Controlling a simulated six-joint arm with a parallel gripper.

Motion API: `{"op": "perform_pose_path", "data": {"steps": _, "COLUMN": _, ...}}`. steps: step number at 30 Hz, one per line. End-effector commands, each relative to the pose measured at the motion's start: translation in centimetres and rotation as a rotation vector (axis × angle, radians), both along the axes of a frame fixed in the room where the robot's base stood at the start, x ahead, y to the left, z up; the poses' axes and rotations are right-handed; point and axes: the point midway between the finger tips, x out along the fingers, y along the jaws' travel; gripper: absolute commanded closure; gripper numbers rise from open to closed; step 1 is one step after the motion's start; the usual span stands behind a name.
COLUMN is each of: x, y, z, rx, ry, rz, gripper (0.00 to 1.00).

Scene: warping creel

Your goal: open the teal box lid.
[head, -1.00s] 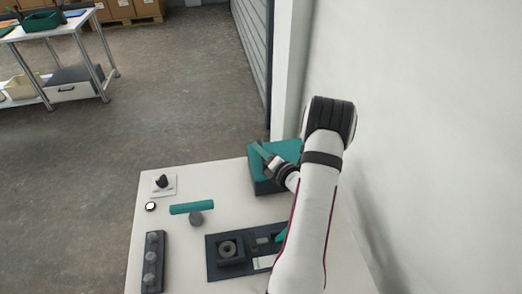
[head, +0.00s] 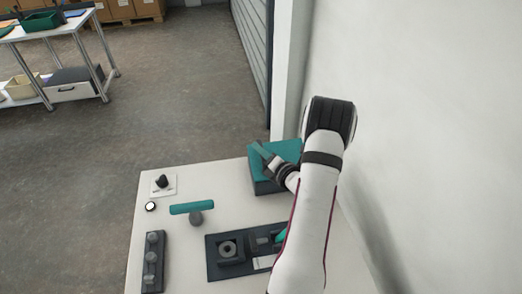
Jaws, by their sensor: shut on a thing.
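The teal box (head: 262,182) stands at the back right of the white table, and its teal lid (head: 287,149) lies on top and looks shut. My wrist and arm hide the right side of the box.
A teal bar on a grey post (head: 192,208) stands left of the box. A dark tray with a ring-shaped part (head: 227,249) lies in front. A knob on a white plate (head: 162,184) and a dark strip with several knobs (head: 153,262) are at left. A wall rises at right.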

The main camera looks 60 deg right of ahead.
Motion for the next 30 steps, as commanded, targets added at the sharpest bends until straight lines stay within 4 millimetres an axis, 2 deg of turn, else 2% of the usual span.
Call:
{"op": "perform_pose_path", "data": {"steps": 17, "x": -0.2, "y": -0.1, "z": 0.5, "rx": 0.02, "ry": -0.02, "rz": -0.001, "gripper": 1.0}}
{"op": "perform_pose_path", "data": {"steps": 23, "x": -0.6, "y": -0.5, "z": 2.2, "rx": 0.092, "ry": -0.093, "rz": -0.001, "gripper": 1.0}}
{"op": "perform_pose_path", "data": {"steps": 30, "x": -1.8, "y": -1.7, "z": 5.4, "rx": 0.24, "ry": -0.242, "rz": 0.0, "gripper": 1.0}}
